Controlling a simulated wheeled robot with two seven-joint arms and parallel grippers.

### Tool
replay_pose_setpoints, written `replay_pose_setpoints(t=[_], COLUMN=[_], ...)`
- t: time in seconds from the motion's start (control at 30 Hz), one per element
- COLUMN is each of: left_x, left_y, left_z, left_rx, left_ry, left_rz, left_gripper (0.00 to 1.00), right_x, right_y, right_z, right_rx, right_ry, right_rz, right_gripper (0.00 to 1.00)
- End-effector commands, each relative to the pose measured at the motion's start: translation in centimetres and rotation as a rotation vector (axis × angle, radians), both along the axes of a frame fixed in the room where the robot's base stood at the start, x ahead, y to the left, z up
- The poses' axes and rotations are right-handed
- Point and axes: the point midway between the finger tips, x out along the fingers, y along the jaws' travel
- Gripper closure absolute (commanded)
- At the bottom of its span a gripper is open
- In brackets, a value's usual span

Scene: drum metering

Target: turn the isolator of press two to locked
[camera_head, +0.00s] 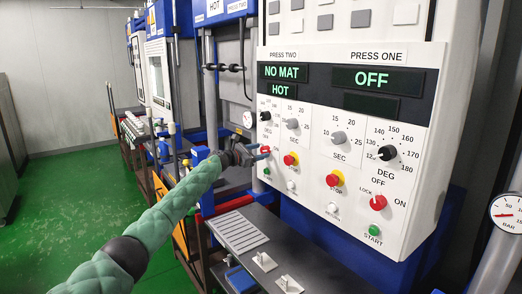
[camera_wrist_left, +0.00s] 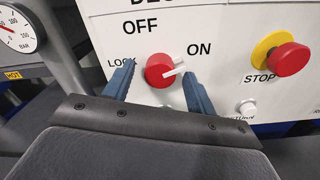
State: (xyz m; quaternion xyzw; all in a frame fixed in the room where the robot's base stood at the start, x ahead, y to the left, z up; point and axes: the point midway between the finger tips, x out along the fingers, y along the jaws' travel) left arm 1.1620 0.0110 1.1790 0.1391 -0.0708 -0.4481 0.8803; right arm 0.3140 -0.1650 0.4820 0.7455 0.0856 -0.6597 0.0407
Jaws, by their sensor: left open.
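The isolator of press two (camera_wrist_left: 160,71) is a red round knob with a white pointer, on the white panel (camera_wrist_left: 120,40). OFF is printed above it, LOCK at its left and ON at its right. The pointer points right, towards ON. In the head view this isolator (camera_head: 265,150) is partly hidden by my gripper, at the panel's left edge. My left gripper (camera_head: 260,153) is open, its blue fingers on either side of the knob in the wrist view (camera_wrist_left: 159,78). I cannot tell whether they touch it. My right gripper is not in view.
A red stop button on yellow (camera_wrist_left: 287,58) and a white button (camera_wrist_left: 248,108) sit right of the knob. Press two's display (camera_head: 283,73) reads NO MAT and HOT; press one's (camera_head: 378,79) reads OFF. Press one's isolator (camera_head: 378,202) is further right. A grey shelf (camera_head: 237,231) lies below.

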Motion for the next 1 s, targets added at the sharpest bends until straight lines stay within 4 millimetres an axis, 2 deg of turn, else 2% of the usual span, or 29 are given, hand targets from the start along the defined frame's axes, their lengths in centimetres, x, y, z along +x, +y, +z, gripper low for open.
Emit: replay_pose_setpoints(t=[0.2, 0.5, 0.53, 0.7, 0.77, 1.0], left_x=[0.6, 0.7, 0.7, 0.7, 0.7, 0.7], left_y=[-0.9, -1.0, -1.0, -1.0, -1.0, -1.0], left_z=[0.0, -0.1, -0.1, -0.1, -0.1, -0.1], left_rx=[0.001, 0.002, 0.002, 0.0, 0.0, -0.009], left_ry=[0.001, 0.0, 0.0, 0.0, 0.0, 0.012], left_rz=[-0.001, -0.001, -0.001, -0.001, -0.001, -0.001], left_gripper=[0.44, 0.44, 0.46, 0.79, 0.88, 0.88], right_x=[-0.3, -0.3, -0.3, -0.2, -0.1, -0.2], right_y=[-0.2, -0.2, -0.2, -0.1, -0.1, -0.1], right_z=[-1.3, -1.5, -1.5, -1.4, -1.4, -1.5], right_rx=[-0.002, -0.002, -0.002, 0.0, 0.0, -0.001], right_ry=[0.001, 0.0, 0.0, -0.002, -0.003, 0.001], right_rz=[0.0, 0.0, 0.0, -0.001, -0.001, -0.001], right_gripper=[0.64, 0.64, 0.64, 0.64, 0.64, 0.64])
